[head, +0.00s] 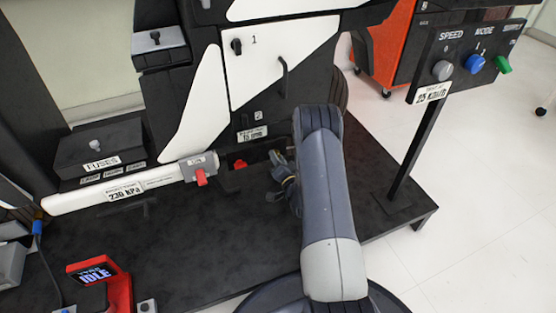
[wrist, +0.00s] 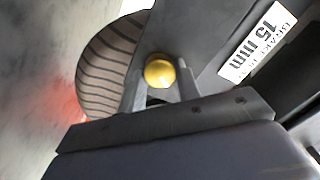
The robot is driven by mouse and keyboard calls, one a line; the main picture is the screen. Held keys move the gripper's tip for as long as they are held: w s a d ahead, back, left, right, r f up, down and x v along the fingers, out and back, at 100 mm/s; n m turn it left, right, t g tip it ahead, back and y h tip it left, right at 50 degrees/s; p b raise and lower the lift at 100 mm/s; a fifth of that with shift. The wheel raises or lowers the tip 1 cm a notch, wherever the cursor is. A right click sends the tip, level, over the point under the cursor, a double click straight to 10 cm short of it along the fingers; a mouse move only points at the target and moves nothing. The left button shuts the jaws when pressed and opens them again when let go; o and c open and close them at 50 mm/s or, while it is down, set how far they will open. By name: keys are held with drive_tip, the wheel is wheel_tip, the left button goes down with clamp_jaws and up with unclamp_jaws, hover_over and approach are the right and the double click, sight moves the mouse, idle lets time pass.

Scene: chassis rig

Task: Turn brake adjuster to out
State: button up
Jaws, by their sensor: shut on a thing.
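The brake adjuster, a round brass-yellow knob (wrist: 159,71), sits between my fingertips in the wrist view. My gripper (head: 281,172) is shut on it, at the dark side of the chassis in the head view. The fingers and wrist hide most of the knob in the head view. The brake label (wrist: 257,40) reads 15 mm in the wrist view, right of the knob. The same white label (head: 252,133) shows above and left of my gripper in the head view. No out marking is readable.
A striped dark tyre (wrist: 108,62) is close to my fingers. A speed and mode panel (head: 467,65) stands on a post at right.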

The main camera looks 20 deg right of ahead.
drive_tip(key=n, duration=0.6)
drive_tip(key=shift+n, duration=0.4)
idle(0.3)
drive_tip(key=o, duration=1)
drive_tip(key=shift+c, duration=0.2)
drive_tip(key=s+p, duration=0.3)
drive_tip(key=s, duration=0.7)
drive_tip(key=shift+s, duration=0.4)
